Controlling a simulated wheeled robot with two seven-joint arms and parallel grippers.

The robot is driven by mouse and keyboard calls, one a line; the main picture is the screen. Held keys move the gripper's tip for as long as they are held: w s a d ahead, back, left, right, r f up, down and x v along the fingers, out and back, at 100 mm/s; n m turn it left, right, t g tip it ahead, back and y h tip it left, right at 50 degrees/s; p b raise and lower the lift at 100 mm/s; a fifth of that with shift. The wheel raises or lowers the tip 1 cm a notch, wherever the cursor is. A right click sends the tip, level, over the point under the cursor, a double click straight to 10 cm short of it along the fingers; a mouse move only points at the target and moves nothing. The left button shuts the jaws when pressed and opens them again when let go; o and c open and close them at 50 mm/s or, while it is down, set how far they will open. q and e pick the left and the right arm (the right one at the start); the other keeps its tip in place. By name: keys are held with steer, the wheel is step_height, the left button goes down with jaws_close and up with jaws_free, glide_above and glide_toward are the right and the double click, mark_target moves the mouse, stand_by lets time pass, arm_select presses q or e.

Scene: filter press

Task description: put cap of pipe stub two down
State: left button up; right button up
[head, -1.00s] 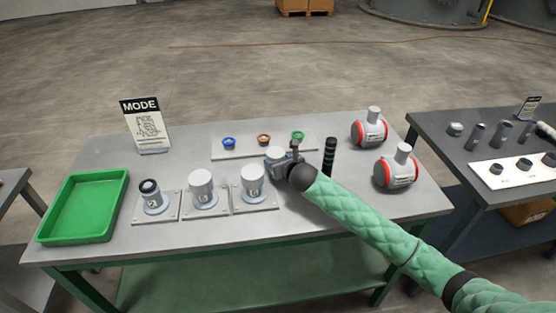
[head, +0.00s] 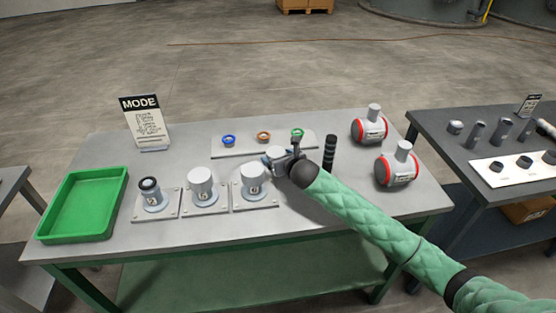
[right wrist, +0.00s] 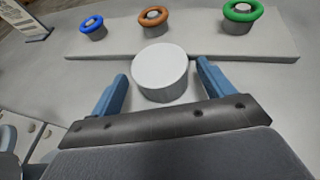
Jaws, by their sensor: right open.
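A white round cap (right wrist: 161,72) stands on the grey table, just in front of the ring board; it also shows in the head view (head: 274,152). My right gripper (right wrist: 163,82) is open, with one blue finger on each side of the cap and small gaps visible. In the head view the right gripper (head: 284,161) partly covers the cap. Three pipe stubs stand on square plates. The left stub (head: 151,196) has a dark open-looking top. The middle stub (head: 200,190) and right stub (head: 251,187) have pale, closed-looking tops. Their numbers are too small to read surely. My left gripper is out of view.
A pale board (head: 220,153) behind the cap holds blue, orange and green rings. A black ribbed post (head: 329,155) stands close to the right of my gripper. A green tray (head: 83,205), a MODE sign (head: 146,123) and two red-banded vessels (head: 396,168) stand around. The table's front strip is clear.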

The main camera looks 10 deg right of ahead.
steer(key=b+v, duration=0.2)
steer(key=v, duration=0.7)
steer(key=shift+s+d, duration=0.1)
steer(key=shift+s, duration=0.25)
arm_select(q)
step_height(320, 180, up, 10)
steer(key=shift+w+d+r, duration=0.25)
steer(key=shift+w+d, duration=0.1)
arm_select(e)
steer(key=shift+v, duration=0.8)
steer(key=shift+r, duration=0.1)
